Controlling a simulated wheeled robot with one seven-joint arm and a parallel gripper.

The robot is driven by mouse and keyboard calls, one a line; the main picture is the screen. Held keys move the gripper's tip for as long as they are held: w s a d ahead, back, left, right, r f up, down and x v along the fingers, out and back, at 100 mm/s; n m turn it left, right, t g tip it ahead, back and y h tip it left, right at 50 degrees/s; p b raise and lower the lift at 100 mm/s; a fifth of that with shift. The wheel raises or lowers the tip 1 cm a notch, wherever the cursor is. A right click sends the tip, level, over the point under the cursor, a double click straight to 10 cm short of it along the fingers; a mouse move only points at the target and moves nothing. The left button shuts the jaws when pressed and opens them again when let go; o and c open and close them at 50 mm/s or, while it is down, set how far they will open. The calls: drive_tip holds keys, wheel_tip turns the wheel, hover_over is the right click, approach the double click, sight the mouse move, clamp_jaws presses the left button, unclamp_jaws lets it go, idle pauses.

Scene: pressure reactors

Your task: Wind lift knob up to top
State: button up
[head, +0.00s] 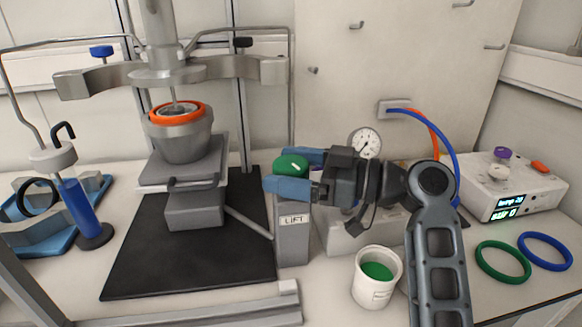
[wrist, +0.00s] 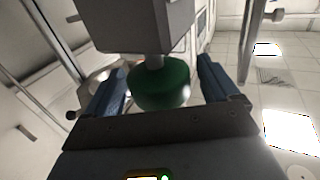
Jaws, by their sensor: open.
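The green lift knob (head: 291,165) sits at the top of a grey post with a "LIFT" label (head: 294,220). My gripper (head: 278,171) reaches in from the right with its blue fingers open, one on each side of the knob. In the wrist view the knob (wrist: 158,86) lies between the two spread fingers, with a visible gap on the right side. The lift platform (head: 185,168) stands left of the post and carries a grey vessel (head: 182,138) with an orange ring, below the metal clamp head.
A pressure gauge (head: 365,143) is behind the gripper. A control box (head: 512,188) and green (head: 502,262) and blue rings lie right. A blue cylinder (head: 82,210) stands left.

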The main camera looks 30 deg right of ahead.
drive_tip(key=c, duration=1)
drive_tip(key=shift+o, duration=0.2)
drive_tip(key=shift+f, duration=0.1)
